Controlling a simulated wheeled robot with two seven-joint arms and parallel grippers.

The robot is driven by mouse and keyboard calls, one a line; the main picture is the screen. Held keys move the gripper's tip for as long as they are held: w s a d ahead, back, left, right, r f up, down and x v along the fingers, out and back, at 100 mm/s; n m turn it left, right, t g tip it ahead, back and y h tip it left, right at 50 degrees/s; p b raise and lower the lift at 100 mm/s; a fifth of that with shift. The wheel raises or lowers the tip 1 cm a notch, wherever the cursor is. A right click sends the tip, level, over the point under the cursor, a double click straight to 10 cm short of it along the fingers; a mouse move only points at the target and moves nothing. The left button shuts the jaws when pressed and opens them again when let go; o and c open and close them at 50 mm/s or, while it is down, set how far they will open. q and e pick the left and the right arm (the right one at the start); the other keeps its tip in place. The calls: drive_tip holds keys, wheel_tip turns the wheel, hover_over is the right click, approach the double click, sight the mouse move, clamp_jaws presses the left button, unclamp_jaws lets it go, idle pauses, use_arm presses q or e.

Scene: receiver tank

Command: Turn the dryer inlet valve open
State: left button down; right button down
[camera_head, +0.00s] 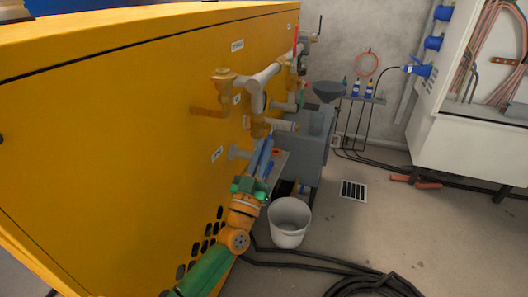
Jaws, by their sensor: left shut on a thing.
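My left gripper (266,151) reaches up from the bottom on its green and orange arm. Its blue fingers are shut at a valve on a short grey pipe (282,125) low on the yellow cabinet (120,130). The gripped part, which looks like the valve's handle, is small and mostly hidden by the fingers, so its angle cannot be told. White labels (217,154) on the cabinet are too small to read, so none names the dryer inlet valve. My right gripper is out of view.
Above are a brass-coloured fitting (224,78) and a larger grey pipe (265,75) standing out from the cabinet. A white bucket (289,222) stands on the floor below. Black hoses (370,284) lie across the floor.

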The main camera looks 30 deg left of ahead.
use_arm(q)
drive_tip(key=c, duration=1)
unclamp_jaws()
drive_tip(key=shift+o, duration=0.2)
drive_tip(key=v, duration=0.7)
